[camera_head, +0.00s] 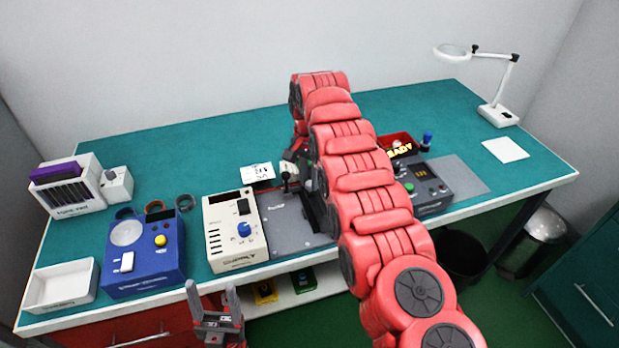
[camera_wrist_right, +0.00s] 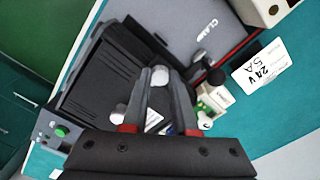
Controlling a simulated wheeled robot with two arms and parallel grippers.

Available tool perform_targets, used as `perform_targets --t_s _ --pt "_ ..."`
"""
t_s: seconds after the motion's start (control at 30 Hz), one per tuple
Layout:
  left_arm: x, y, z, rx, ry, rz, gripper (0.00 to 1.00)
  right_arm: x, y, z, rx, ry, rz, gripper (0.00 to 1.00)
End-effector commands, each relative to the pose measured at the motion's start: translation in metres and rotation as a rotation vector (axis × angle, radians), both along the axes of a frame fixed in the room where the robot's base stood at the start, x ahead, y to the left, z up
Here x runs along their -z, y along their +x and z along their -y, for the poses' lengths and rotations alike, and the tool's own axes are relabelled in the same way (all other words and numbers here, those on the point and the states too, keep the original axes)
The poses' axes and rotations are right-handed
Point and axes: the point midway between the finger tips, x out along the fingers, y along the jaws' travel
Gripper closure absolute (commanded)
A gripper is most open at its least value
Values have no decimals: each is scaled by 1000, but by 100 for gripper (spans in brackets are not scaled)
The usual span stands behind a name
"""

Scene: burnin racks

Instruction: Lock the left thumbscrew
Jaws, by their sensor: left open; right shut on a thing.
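In the right wrist view, my right gripper (camera_wrist_right: 160,82) is shut on a pale round knob (camera_wrist_right: 160,75), which appears to be the left thumbscrew. A second pale knob (camera_wrist_right: 120,110) shows beside the left-hand finger, over a black ribbed fixture (camera_wrist_right: 105,75). Whether the thumbscrew is turned tight cannot be told. In the head view, my red right arm reaches across the bench and hides most of the fixture and the right gripper's work. My left gripper (camera_head: 213,300) is open and empty, below the bench's front edge.
A beige power unit (camera_head: 222,240) and a blue box (camera_head: 145,262) stand left of the grey plate (camera_head: 290,235). A dark console (camera_head: 432,188) stands right of my arm. A 24V 5A card (camera_wrist_right: 264,73) lies by the fixture.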

Motion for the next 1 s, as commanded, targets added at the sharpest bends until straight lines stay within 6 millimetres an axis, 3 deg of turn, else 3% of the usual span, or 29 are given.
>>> perform_targets --t_s 0.4,1.0 --pt "-2 0 0 0 0 0 35 1 -1 0 224 -1 -2 100" --pt "-2 0 0 0 0 0 35 1 0 0 270 -1 -2 100"
